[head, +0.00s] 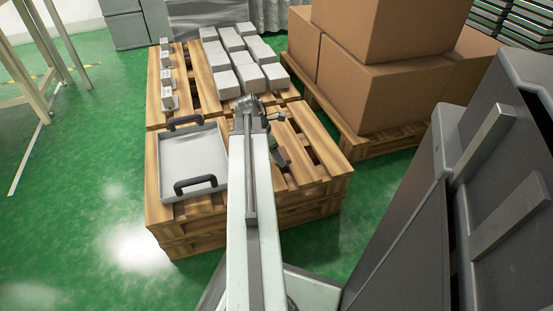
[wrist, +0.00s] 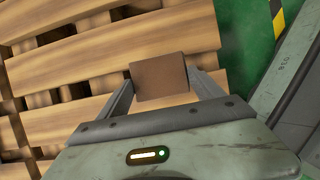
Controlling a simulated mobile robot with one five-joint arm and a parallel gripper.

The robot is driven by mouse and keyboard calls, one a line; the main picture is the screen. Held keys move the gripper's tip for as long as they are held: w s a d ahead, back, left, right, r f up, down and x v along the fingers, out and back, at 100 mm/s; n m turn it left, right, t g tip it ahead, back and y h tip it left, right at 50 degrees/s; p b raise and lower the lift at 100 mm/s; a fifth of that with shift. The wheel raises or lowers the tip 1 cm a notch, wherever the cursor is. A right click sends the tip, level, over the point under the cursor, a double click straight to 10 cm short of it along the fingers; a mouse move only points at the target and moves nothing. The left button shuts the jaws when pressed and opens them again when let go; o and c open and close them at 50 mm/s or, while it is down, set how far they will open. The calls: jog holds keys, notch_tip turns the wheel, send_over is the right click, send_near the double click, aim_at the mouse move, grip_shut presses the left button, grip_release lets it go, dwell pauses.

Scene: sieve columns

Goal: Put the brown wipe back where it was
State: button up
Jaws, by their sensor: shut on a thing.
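The brown wipe (wrist: 160,74) shows in the wrist view as a small brown block between the fingertips. My gripper (wrist: 161,84) is shut on it, over or beside the slats of a wooden pallet (wrist: 60,62). I cannot tell the height above the slats. In the head view my gripper (head: 279,152) hangs at the arm's end over the right part of the near pallet (head: 305,190). The wipe cannot be made out there.
A light grey tray (head: 190,160) with two dark handles lies on the pallet's left part. Several white blocks (head: 240,58) and a column of small grey-white pieces (head: 168,98) stand behind. Large cardboard boxes (head: 375,95) stand on another pallet at right. Green floor is free at left.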

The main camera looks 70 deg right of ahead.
notch_tip(320, 180, down, 4)
jog(key=b, duration=0.3)
jog(key=shift+b, duration=0.35)
jog(key=shift+r, duration=0.25)
jog(key=shift+f, duration=0.15)
jog(key=o, duration=1.2)
jog(key=p+v, duration=1.1)
jog(key=v, duration=0.1)
jog(key=shift+r+p, duration=0.2)
jog(key=shift+p, duration=0.1)
